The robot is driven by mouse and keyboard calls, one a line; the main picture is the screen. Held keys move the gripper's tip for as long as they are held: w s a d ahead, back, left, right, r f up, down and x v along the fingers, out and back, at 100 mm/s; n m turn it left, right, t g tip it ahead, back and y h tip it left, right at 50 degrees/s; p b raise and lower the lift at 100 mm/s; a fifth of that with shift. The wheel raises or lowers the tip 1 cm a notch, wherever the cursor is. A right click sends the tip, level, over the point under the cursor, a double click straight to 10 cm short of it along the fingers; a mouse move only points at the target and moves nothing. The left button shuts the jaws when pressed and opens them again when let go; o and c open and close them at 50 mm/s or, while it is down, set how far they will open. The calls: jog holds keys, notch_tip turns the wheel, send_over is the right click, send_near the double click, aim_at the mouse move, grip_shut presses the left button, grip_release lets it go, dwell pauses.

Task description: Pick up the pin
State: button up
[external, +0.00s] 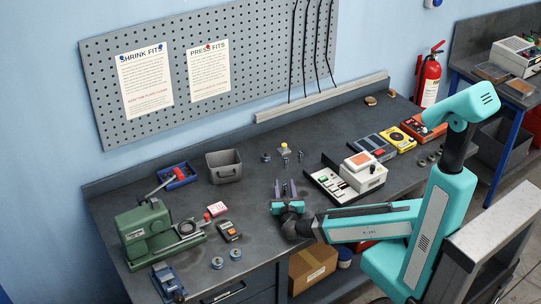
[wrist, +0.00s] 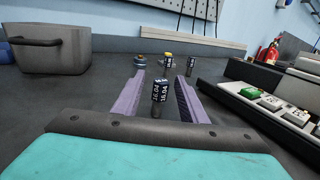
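A dark upright pin (wrist: 159,97) with a white "16.04" label on its head stands between the two purple fingers of my gripper (wrist: 160,90) in the wrist view. A gap shows between the pin and each finger. My gripper is open, low over the bench. In the external view my gripper (external: 286,189) is at the middle of the bench; the pin there is too small to make out clearly.
A grey bin (wrist: 47,50) stands to the left and a control box with coloured buttons (wrist: 270,105) lies close to the right. A green machine (external: 150,235) stands at the bench's left end. The bench just left of my gripper is clear.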

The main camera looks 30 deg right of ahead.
jog(key=shift+p+x, duration=0.5)
jog(key=shift+x, duration=1.25)
grip_shut()
